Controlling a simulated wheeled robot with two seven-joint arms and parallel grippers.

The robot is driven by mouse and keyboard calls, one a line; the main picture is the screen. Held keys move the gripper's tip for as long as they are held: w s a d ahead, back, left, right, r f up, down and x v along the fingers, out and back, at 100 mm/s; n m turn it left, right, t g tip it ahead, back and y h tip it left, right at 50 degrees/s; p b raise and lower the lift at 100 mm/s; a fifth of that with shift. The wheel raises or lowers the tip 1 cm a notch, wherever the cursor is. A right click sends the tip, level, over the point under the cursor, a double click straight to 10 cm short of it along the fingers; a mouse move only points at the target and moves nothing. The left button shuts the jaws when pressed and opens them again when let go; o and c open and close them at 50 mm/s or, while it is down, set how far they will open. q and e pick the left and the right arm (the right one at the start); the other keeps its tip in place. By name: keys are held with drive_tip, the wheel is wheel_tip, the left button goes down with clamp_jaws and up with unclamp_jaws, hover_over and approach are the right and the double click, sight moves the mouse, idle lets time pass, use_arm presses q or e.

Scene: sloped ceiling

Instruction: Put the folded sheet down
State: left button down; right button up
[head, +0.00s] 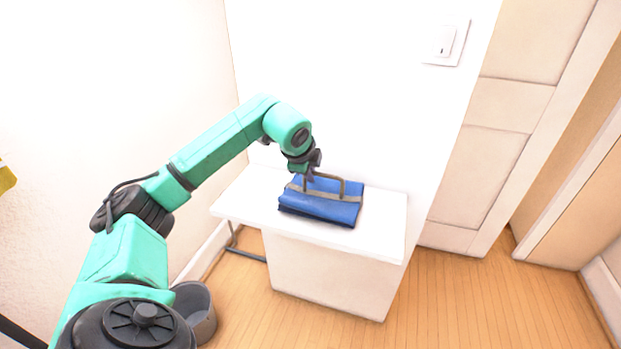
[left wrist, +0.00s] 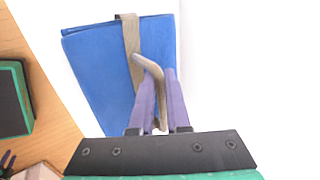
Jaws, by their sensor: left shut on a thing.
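The folded sheet (head: 322,205) is a blue folded bundle with a tan strap around it and a tan handle on top. In the head view it lies on, or just at, the top of a white table (head: 385,232); I cannot tell if it bears its full weight there. My left gripper (head: 312,176) is above the bundle, shut on its handle. In the left wrist view the two fingers (left wrist: 155,105) close around the handle, with the blue sheet (left wrist: 95,75) beyond them.
The white table stands against a white wall with a light switch (head: 445,41). Bare tabletop shows around the bundle. A grey bin (head: 199,312) stands on the wooden floor left of the table. A panelled door (head: 490,160) is at the right.

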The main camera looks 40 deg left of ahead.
use_arm(q)
drive_tip(key=shift+f, duration=0.65)
drive_tip(key=c, duration=0.9)
unclamp_jaws()
